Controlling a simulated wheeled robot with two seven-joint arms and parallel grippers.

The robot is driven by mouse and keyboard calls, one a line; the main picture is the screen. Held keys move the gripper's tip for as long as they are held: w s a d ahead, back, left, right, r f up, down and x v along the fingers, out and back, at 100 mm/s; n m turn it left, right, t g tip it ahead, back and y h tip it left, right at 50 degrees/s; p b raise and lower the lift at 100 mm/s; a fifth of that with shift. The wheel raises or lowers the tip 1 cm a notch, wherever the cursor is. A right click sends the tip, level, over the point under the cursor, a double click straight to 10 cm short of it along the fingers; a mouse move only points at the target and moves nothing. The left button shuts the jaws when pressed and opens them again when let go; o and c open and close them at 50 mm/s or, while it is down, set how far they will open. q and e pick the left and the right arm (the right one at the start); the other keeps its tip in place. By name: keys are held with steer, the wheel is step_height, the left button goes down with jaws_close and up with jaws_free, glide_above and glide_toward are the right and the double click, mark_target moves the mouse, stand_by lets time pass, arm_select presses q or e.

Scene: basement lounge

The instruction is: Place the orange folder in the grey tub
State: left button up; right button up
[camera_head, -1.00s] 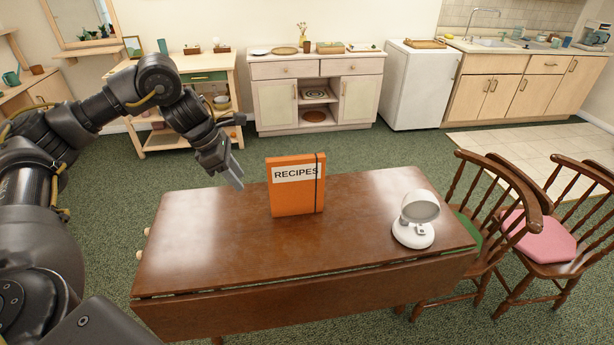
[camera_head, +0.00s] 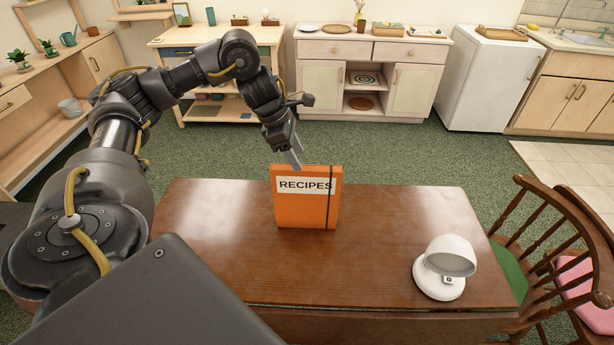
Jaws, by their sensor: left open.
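The orange folder (camera_head: 300,210), labelled RECIPES with a dark elastic band, stands upright near the far edge of the wooden table. My left gripper (camera_head: 296,158) points downward at the folder's top edge, behind or just above it. It is open with nothing held; I cannot tell whether a finger touches the folder. A small grey container (camera_head: 70,107) sits on the low shelf at the left; I cannot tell whether it is the grey tub. No other grey tub shows. My right gripper is out of view.
The brown table (camera_head: 380,240) is mostly bare. A white lamp (camera_head: 445,268) stands at its right. Wooden chairs (camera_head: 560,235) are at the right. A shelf unit (camera_head: 170,60) and a white sideboard (camera_head: 330,75) stand behind, with open green carpet before them.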

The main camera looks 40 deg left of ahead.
mark_target(305, 168)
arm_select(q)
steer(key=shift+w+x, duration=0.2)
steer(key=shift+x, duration=0.8)
steer(key=shift+s, duration=0.15)
steer(key=shift+d+f, duration=0.1)
steer(key=shift+f, duration=0.2)
steer(key=x, duration=0.3)
steer(key=shift+f, duration=0.3)
steer(key=shift+w+d+f, duration=0.15)
steer(key=shift+w+f, duration=0.1)
steer(key=shift+f, duration=0.1)
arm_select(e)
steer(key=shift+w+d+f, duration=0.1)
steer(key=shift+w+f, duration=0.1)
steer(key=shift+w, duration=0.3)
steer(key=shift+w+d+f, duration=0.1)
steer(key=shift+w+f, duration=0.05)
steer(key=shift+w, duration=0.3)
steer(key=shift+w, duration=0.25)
arm_select(q)
steer(key=shift+f+b, duration=0.25)
steer(key=shift+b, duration=0.2)
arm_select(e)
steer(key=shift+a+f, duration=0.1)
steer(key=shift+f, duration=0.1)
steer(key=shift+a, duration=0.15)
